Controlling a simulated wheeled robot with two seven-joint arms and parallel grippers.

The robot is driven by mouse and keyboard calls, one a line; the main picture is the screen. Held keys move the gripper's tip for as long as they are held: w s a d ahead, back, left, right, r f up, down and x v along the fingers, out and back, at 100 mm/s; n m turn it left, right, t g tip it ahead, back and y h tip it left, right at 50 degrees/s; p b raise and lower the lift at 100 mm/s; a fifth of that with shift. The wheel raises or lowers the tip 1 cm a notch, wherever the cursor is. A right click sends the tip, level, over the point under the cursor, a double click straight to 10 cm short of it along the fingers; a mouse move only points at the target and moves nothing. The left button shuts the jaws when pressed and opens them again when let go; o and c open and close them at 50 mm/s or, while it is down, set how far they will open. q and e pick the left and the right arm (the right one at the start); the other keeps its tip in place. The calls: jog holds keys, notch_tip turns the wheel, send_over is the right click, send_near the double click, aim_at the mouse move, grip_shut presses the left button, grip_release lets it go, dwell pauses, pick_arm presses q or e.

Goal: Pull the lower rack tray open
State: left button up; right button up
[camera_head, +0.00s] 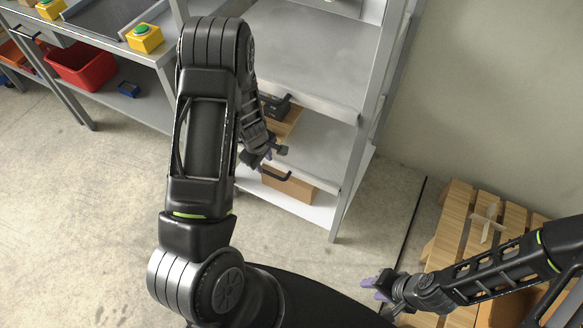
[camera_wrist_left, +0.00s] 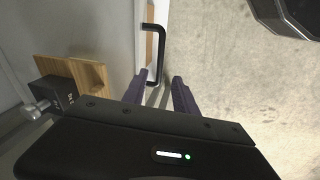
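The grey metal rack (camera_head: 318,140) stands ahead, with the lower tray (camera_head: 320,150) below a larger shelf. A black bar handle (camera_head: 289,177) sits on the lower tray's front; it also shows in the left wrist view (camera_wrist_left: 151,28). My left gripper (camera_head: 270,155) is beside the handle, partly hidden by my own arm. In the left wrist view its two purple fingers (camera_wrist_left: 159,80) are open, with the handle's near end between their tips in the picture. I cannot tell whether they touch it. My right gripper (camera_head: 376,287) appears open and empty, away from the rack.
A wooden block (camera_wrist_left: 88,73) with a black device (camera_wrist_left: 57,92) is beside the left gripper. A cardboard-coloured box (camera_head: 288,192) sits on the rack's bottom. A wooden pallet (camera_head: 455,215) lies at right. A workbench with a red bin (camera_head: 82,66) is at left. Floor before the rack is clear.

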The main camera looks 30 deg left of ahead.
aim_at(271, 174)
pick_arm(q)
jog(key=shift+d+r+n+h, duration=0.2)
jog(key=shift+d+n+h, duration=0.3)
jog(key=shift+n, duration=0.3)
jog(key=shift+f, duration=0.1)
jog(key=f, duration=0.2)
jog(key=w+f, duration=0.1)
jog(key=f, duration=0.2)
jog(key=f+b, duration=0.1)
jog(key=f, duration=0.1)
jog(key=shift+w+f, duration=0.3)
jog(key=shift+c, duration=0.3)
grip_shut()
